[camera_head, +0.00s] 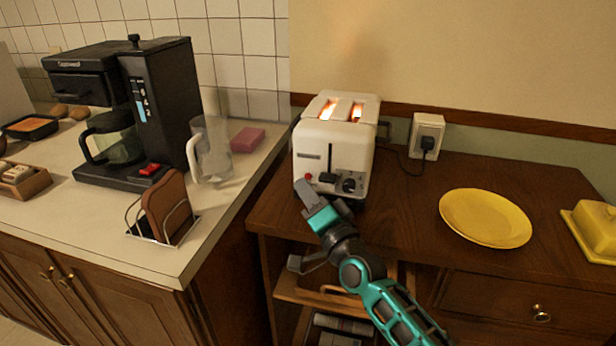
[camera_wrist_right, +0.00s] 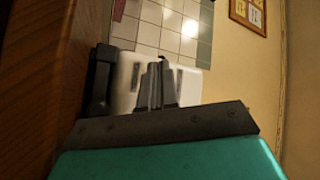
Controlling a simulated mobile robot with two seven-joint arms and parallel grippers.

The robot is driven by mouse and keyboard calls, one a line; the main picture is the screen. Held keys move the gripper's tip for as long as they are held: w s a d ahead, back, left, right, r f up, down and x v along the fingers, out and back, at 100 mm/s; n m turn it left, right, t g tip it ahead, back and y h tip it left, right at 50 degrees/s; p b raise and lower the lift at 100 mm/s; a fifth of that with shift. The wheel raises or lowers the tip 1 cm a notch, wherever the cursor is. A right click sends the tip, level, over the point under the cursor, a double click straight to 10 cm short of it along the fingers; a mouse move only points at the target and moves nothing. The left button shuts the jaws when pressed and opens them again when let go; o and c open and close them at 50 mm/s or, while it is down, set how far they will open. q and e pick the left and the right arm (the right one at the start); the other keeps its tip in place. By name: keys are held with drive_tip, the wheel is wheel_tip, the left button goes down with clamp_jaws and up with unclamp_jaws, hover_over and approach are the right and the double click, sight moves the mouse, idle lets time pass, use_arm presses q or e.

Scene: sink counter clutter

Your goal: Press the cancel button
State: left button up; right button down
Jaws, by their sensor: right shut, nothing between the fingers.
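A white toaster (camera_head: 335,140) stands on the brown wooden cabinet, its top slots glowing orange. Its front has a small red button (camera_head: 308,177) at lower left, a dark vertical lever slot (camera_head: 331,158) and a dark round knob (camera_head: 349,184). I read the red button as the cancel button. My right gripper (camera_head: 303,188) is shut and empty, its tips just below and in front of the red button; I cannot tell whether they touch. In the right wrist view, the shut fingers (camera_wrist_right: 156,84) point at the white toaster (camera_wrist_right: 126,82) and hide part of it. My left gripper is not in view.
A wall outlet (camera_head: 427,136) with a plugged-in cord is right of the toaster. A yellow plate (camera_head: 485,217) and a yellow butter dish (camera_head: 596,230) sit further right. A coffee maker (camera_head: 160,95), glass pitcher (camera_head: 212,150) and rack (camera_head: 165,215) stand on the left counter.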

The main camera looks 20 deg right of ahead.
drive_tip(key=shift+w, duration=0.1)
drive_tip(key=shift+w+d, duration=0.2)
drive_tip(key=shift+w, duration=0.1)
drive_tip(key=shift+w+d+b, duration=0.2)
drive_tip(key=shift+w+b, duration=0.05)
drive_tip(key=shift+b, duration=0.05)
idle(0.6)
idle(0.4)
drive_tip(key=shift+s+a+r+p, duration=0.1)
drive_tip(key=shift+s+a+p, duration=0.2)
drive_tip(key=shift+s+p, duration=0.2)
drive_tip(key=shift+s+a, duration=0.1)
drive_tip(key=shift+s, duration=0.05)
